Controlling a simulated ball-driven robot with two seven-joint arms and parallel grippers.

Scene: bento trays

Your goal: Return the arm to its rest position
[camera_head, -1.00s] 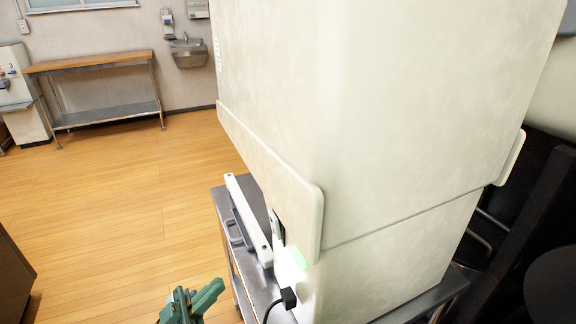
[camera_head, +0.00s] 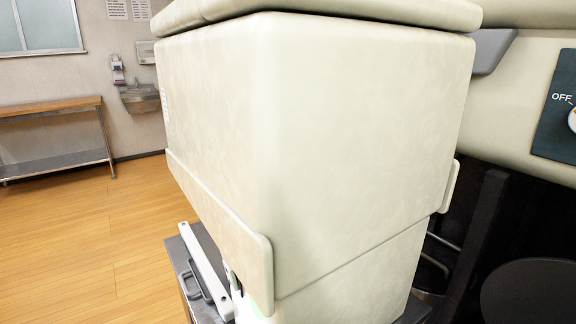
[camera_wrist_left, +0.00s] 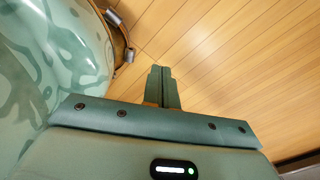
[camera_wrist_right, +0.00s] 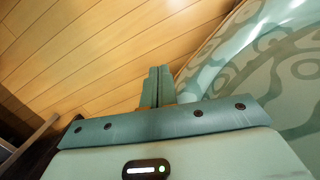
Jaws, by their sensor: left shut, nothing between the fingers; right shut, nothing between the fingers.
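My left gripper (camera_wrist_left: 162,88) shows in the left wrist view with its green fingers together and nothing between them. It hangs over the wooden floor, beside my patterned green body. My right gripper (camera_wrist_right: 157,86) shows in the right wrist view, also with its fingers together and empty. It too is over the floor, with my patterned body on the right. Neither gripper is in the head view now.
A large cream machine (camera_head: 350,130) fills the middle of the head view, on a grey cart (camera_head: 180,258). A dark round seat (camera_head: 535,292) is at the lower right. A wooden-topped table (camera_head: 50,108) stands by the far wall. Floor (camera_head: 70,240) at the left is clear.

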